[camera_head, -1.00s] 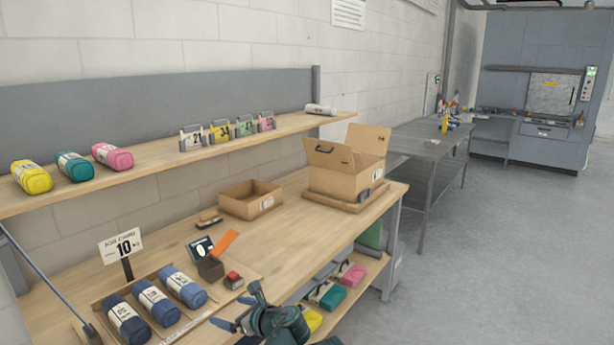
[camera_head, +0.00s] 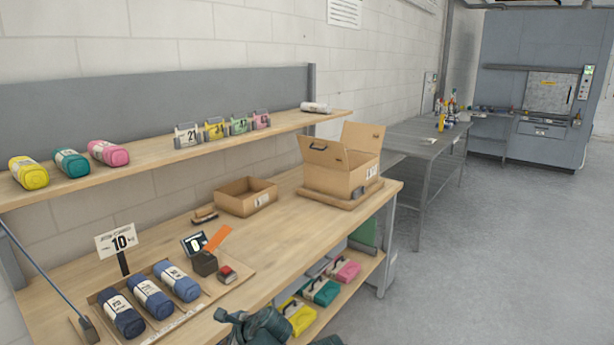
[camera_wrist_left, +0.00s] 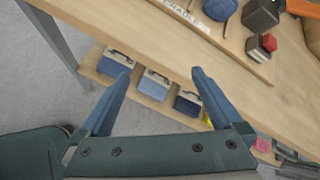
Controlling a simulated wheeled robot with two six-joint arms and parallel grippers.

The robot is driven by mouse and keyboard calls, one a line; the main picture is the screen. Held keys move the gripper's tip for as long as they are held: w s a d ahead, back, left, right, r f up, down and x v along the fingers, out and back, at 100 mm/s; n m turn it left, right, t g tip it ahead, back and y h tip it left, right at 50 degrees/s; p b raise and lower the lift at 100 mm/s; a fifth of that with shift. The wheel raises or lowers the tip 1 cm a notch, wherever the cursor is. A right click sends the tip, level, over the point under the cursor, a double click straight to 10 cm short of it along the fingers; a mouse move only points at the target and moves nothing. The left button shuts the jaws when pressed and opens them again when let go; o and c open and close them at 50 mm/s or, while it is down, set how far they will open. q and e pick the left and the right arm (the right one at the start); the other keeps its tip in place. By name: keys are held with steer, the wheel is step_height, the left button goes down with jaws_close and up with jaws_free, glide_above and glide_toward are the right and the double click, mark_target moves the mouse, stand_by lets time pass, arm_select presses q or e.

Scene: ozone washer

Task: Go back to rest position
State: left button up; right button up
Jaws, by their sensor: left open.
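My left gripper (camera_wrist_left: 160,92) shows in the left wrist view with its two blue fingers spread wide and nothing between them. It is in front of the wooden workbench, and the bench's front edge and lower shelf lie beyond the fingers. In the head view, part of a dark green arm of mine (camera_head: 258,328) shows at the bottom edge, and no fingertips can be made out there. My right gripper is not seen.
The workbench (camera_head: 285,235) holds blue rolls (camera_head: 150,297) on a tray, a small open box (camera_head: 246,197) and a larger flapped carton (camera_head: 340,172). Coloured packs (camera_head: 320,291) sit on the lower shelf. Grey floor (camera_head: 500,260) at right is clear.

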arm_select(q)
steer(key=s+d+f+n+g+h, duration=0.4)
steer(key=s+f+n+h, duration=0.55)
steer(key=n, duration=0.85)
steer(key=s+d+r+m+y, duration=0.1)
steer(key=s+d+m, duration=0.1)
steer(key=d, duration=0.3)
steer(key=s+d+r+m+g+y+p, duration=0.1)
steer(key=s+d+r, duration=0.1)
steer(key=s+d, duration=0.3)
steer(key=shift+d+m+g, duration=0.3)
steer(key=shift+d+m, duration=0.1)
steer(key=shift+d, duration=0.3)
